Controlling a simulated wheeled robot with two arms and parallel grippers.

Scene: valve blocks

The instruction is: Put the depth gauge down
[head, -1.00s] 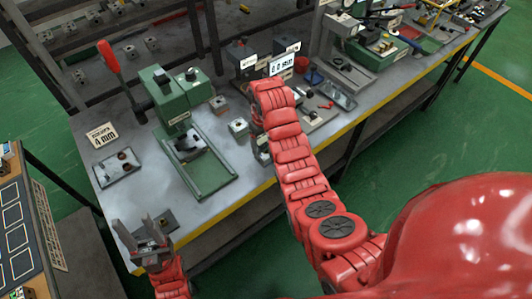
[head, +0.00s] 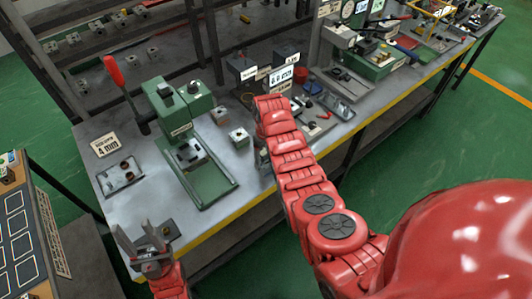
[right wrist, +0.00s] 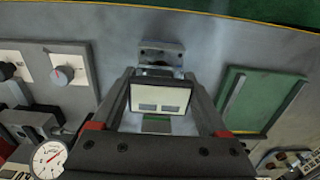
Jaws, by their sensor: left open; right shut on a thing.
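The depth gauge (right wrist: 160,97) is between the fingers of my right gripper (right wrist: 162,85), its framed pale display facing the wrist camera. My right gripper is shut on it, over the grey table. A small grey metal block (right wrist: 162,52) lies just beyond the gauge in the right wrist view; I cannot tell whether they touch. In the head view my red right forearm hides the gripper and most of the gauge. My left gripper (head: 138,238) is open and empty near the table's front left corner.
A green press (head: 185,115) with a red lever stands left of my right arm. A tray (head: 121,178) sits by the 4 mm sign (head: 105,145). Fixtures, a red cup (head: 300,75) and a dial instrument crowd the right.

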